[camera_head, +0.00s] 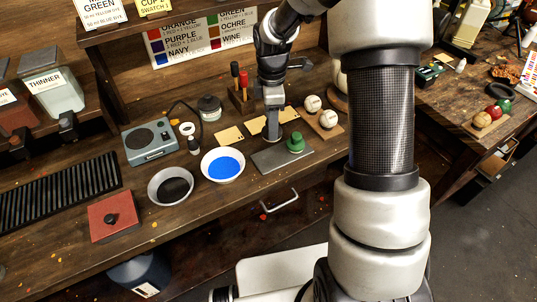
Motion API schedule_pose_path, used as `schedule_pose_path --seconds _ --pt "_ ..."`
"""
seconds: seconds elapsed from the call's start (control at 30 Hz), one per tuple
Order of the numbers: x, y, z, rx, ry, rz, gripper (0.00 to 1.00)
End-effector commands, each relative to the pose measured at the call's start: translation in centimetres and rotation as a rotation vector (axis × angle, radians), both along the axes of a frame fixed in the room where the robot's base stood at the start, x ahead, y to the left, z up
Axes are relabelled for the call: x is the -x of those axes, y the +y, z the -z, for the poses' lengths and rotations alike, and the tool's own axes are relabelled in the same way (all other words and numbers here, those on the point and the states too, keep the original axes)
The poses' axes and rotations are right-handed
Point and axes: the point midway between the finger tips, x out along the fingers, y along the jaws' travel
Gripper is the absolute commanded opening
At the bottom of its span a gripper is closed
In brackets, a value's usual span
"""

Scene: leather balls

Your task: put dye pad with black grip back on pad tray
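My gripper (272,128) points down at the left edge of a flat grey tray (270,159), which looks like the pad tray. A small dark grey round thing (272,139), perhaps the dye pad, shows right under the fingertips. Its grip is hidden by the fingers, and I cannot tell whether it is held or whether it touches the tray. A green pad with a green knob (295,141) stands on the tray's right part. A red square plate with a black knob (109,219) lies at the front left of the bench.
A blue-filled bowl (223,165) and a black-filled bowl (171,186) stand left of the tray. A grey scale (149,142) and a jar (209,107) stand behind them. Pale balls (312,103) on a wooden board lie right of the gripper. My arm hides the right side.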

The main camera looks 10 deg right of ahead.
Motion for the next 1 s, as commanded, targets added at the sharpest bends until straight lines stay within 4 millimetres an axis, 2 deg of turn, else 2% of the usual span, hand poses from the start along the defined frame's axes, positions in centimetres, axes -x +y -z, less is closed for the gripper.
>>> schedule_pose_path --seconds 0.13,0.4,0.63,0.8,1.0 --pt "0.3 0.1 0.5 -0.005 0.012 0.010 0.28" --pt "0.3 0.1 5.2 -0.006 0.014 0.011 0.28" --pt "0.3 0.1 7.1 -0.005 0.012 0.010 0.28" --pt "0.3 0.1 9.5 -0.005 0.014 0.010 0.28" --pt "0.2 0.1 9.9 -0.005 0.009 0.010 0.28"
